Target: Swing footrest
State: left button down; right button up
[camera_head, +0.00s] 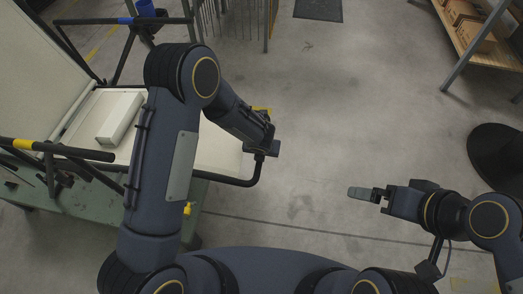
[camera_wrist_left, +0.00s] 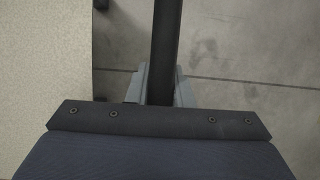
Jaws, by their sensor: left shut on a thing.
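The folding lounger has a cream backrest (camera_head: 32,55) at the left and dark tube armrests (camera_head: 75,152). Its cream footrest (camera_head: 222,150) extends to the right, partly hidden behind my left arm, with a dark tube frame (camera_head: 238,182) along its edge. My left gripper (camera_head: 262,150) is at the footrest's outer end, shut on the dark tube. In the left wrist view, the tube (camera_wrist_left: 165,45) runs between the grey fingers (camera_wrist_left: 160,88), and a cream panel (camera_wrist_left: 45,70) lies to the left. My right gripper (camera_head: 365,193) is away from the lounger over bare floor, its finger gap not visible.
A white block-like cushion (camera_head: 120,117) lies on the lounger. The lounger stands on a green bench (camera_head: 95,197). A wooden shelf (camera_head: 480,45) is at the upper right, a black round object (camera_head: 500,165) at the right edge, and a dark mat (camera_head: 318,9) at the top. The middle floor is clear.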

pick_arm(q)
jog(key=shift+d, duration=0.3)
jog(key=c, duration=1.3)
grip_release()
jog(key=shift+a, duration=0.1)
jog(key=p+v, duration=0.2)
jog(key=v, duration=0.6)
jog(key=shift+f, duration=0.1)
